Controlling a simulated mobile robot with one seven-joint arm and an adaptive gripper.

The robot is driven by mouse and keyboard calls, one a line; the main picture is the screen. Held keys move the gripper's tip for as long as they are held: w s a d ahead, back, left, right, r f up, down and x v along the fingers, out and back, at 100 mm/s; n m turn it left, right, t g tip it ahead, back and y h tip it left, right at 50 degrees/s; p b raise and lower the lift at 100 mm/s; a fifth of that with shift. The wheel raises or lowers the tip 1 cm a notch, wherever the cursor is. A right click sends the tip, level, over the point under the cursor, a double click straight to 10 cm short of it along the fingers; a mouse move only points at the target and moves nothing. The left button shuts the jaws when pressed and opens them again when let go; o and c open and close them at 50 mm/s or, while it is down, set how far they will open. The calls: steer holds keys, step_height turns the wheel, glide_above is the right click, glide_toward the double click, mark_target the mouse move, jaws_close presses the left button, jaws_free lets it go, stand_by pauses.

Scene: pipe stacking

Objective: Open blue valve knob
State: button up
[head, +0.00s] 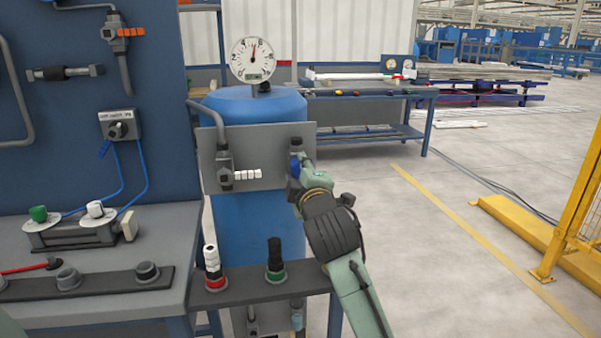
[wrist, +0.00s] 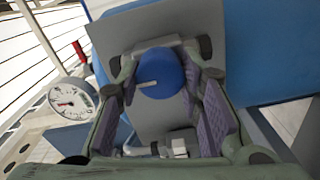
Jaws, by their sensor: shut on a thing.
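The blue valve knob (wrist: 162,74) is round with a white mark pointing left in the wrist view. It sits on a grey panel in front of the blue tank (head: 262,218). In the head view only a small part of the knob (head: 295,164) shows beside my gripper. My gripper (wrist: 162,80) has its fingers on both sides of the knob and is shut on it. In the head view my gripper (head: 303,165) reaches the right side of the panel, and its fingertips are partly hidden.
A pressure gauge (head: 252,60) stands above the tank. A low shelf (head: 258,288) with stacked rings is below. A grey workbench (head: 160,245) is at left. Open floor and a yellow barrier (head: 572,225) are at right.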

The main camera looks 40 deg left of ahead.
stand_by(0.3)
steer(key=o, duration=1.2)
steer(key=shift+c, duration=0.2)
steer(key=v, duration=1.2)
